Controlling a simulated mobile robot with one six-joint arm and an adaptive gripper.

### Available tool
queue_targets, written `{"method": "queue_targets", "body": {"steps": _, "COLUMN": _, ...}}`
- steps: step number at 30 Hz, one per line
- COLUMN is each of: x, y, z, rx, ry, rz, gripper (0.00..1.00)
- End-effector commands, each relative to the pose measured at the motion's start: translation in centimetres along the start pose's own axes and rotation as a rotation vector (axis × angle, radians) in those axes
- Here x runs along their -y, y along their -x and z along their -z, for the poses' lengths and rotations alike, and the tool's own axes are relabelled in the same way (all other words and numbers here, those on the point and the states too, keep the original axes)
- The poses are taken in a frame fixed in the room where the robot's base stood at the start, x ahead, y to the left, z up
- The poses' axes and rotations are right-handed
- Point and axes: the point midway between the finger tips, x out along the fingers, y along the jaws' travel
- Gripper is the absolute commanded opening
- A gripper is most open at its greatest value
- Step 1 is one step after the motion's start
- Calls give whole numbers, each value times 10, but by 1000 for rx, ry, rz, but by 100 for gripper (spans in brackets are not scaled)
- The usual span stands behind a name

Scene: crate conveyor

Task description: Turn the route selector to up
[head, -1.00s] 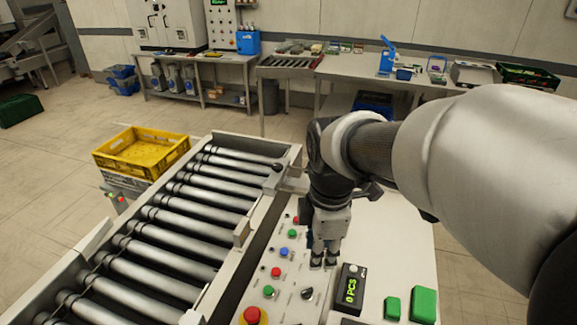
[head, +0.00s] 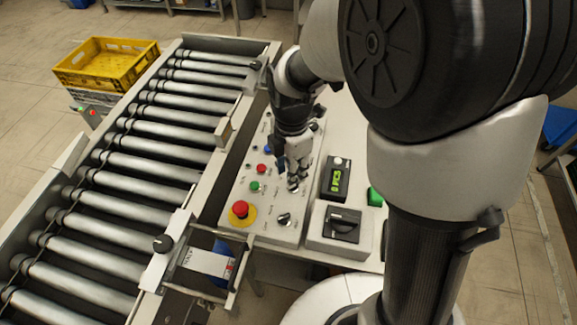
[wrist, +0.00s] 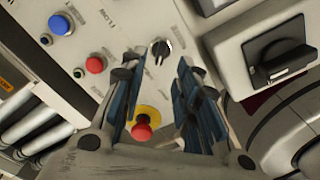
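A sloped grey control panel (head: 262,215) carries small black rotary knobs. One knob (head: 284,219) shows at its near end, its pointer roughly sideways. In the wrist view, a black knob with a light pointer mark (wrist: 159,47) lies just ahead of and between my fingertips. I cannot read which knob is the route selector. My gripper (head: 293,183) points down over the panel's right part, close to its surface. In the wrist view my gripper (wrist: 155,75) has its fingers apart with nothing between them. Contact with the knob does not show.
A red emergency stop (head: 240,210) sits beside the near knob. A box with a large black rotary switch (head: 343,224) and a green-lit counter (head: 336,178) stand right of the panel. The roller conveyor (head: 130,160) runs along the left; a yellow crate (head: 105,62) stands beyond it.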

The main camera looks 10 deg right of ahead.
Motion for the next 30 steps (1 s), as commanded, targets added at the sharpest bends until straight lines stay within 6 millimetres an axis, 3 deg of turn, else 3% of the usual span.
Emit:
{"method": "queue_targets", "body": {"steps": 3, "x": 0, "y": -25, "z": 0, "rx": -1, "ry": 0, "rz": 3, "gripper": 29}}
{"method": "queue_targets", "body": {"steps": 9, "x": 0, "y": -45, "z": 0, "rx": 0, "ry": 0, "rz": 0, "gripper": 29}}
{"method": "queue_targets", "body": {"steps": 20, "x": 0, "y": -49, "z": 0, "rx": 0, "ry": 0, "rz": 0, "gripper": 29}}
{"method": "queue_targets", "body": {"steps": 30, "x": 0, "y": -49, "z": 0, "rx": 0, "ry": 0, "rz": -1, "gripper": 7}}
